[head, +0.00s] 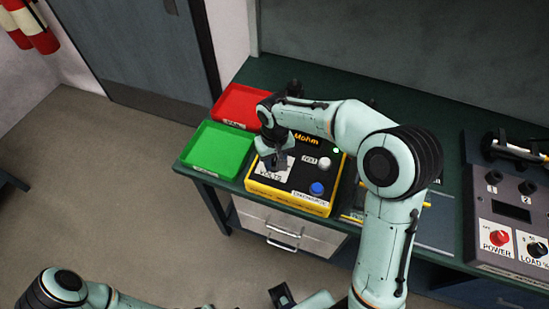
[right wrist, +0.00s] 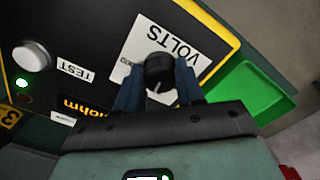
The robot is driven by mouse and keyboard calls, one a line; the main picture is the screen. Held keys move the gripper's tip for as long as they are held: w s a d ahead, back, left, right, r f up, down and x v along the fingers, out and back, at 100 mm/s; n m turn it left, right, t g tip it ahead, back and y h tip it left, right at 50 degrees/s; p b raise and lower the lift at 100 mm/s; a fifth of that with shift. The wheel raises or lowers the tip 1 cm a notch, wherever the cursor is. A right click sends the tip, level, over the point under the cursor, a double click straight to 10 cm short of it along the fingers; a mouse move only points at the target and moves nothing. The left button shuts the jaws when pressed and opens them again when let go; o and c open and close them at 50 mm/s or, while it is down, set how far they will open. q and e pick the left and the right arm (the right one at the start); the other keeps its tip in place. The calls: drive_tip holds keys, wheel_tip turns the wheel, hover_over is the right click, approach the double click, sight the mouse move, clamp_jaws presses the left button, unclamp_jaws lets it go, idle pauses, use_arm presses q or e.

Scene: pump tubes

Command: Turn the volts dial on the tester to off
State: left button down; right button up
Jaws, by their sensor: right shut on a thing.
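The tester (head: 325,174) is a black and yellow box on the green bench. Its volts dial (right wrist: 159,70) is a black knob with a pale pointer mark, on a white label (right wrist: 185,45) reading VOLTS. My right gripper (head: 275,160) is over the tester's left part and hides the dial in the head view. In the right wrist view its two blue fingers (right wrist: 158,92) are shut on the dial, one on each side. The OFF marking is not readable. My left arm (head: 70,287) shows at the lower left, but its gripper cannot be made out clearly.
A white TEST button (right wrist: 32,56), a blue button (head: 317,188) and a lit green lamp (head: 337,151) are on the tester. A green tray (head: 212,143) and a red tray (head: 236,100) lie left of it. A grey power panel (head: 508,215) stands at the right.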

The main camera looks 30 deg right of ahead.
sight(275, 161)
drive_tip(key=n+p, duration=0.1)
drive_tip(key=n, duration=0.5)
drive_tip(key=shift+d, duration=0.1)
use_arm(q)
drive_tip(key=w+r, duration=0.1)
drive_tip(key=r+p, duration=0.1)
drive_tip(key=r, duration=0.1)
drive_tip(key=shift+w+r+p, duration=0.15)
drive_tip(key=shift+w+p, duration=0.15)
drive_tip(key=shift+w, duration=0.1)
use_arm(e)
drive_tip(key=n, duration=0.5)
drive_tip(key=shift+n, duration=0.5)
drive_tip(key=o, duration=1)
drive_tip(key=shift+o, duration=0.2)
use_arm(q)
drive_tip(key=shift+w+r+p, duration=0.7)
drive_tip(key=shift+r+p, duration=0.05)
drive_tip(key=shift+r, duration=0.2)
use_arm(e)
wheel_tip(275, 161, up, 13)
drive_tip(key=shift+r, duration=0.2)
